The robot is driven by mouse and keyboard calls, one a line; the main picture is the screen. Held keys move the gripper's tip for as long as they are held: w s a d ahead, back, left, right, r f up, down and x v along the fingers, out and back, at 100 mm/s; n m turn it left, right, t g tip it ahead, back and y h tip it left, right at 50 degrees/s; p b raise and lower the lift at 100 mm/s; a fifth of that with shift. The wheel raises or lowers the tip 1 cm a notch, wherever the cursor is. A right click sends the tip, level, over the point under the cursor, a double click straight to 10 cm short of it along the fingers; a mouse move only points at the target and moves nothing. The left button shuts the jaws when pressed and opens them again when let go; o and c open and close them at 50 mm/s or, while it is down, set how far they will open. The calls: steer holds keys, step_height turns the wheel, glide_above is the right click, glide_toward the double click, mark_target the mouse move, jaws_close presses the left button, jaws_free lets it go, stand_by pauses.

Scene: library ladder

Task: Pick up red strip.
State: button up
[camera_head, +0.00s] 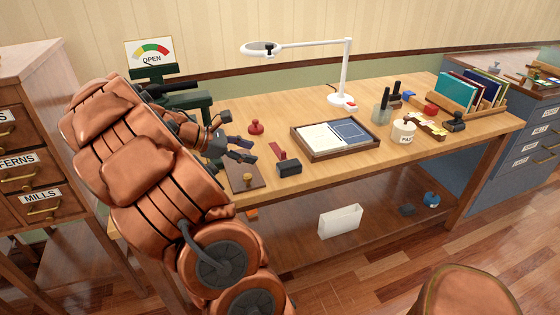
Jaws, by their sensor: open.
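The red strip (278,150) is a small, narrow red piece on the wooden desk, just behind a dark block (289,169). I cannot tell if the two touch. My gripper (254,151) is open, its dark fingers pointing right, a little to the left of the strip and apart from it. Nothing shows between the fingers. I cannot tell its exact height above the desk.
A red knobbed stamp (256,127) stands behind my gripper. A brown board with a brass knob (247,178) lies in front. A wooden tray (335,155) with papers is to the right, under a white lamp (343,85). Clear desk lies between the stamp and lamp.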

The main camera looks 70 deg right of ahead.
mark_target(281, 152)
steer(key=d+f+n, duration=0.1)
steer(key=d, duration=0.1)
steer(key=d+f+n+b, duration=0.1)
steer(key=d+f, duration=0.1)
steer(key=d, duration=0.1)
steer(key=d+f+n+g+h+b, duration=0.1)
steer(key=d+f, duration=0.1)
steer(key=d, duration=0.1)
steer(key=shift+d+f, duration=0.25)
steer(key=shift+x, duration=1.3)
steer(key=shift+w+x, duration=0.2)
steer(key=shift+x, duration=2.45)
steer(key=shift+d+f, duration=0.1)
steer(key=shift+f, duration=0.05)
jaws_close()
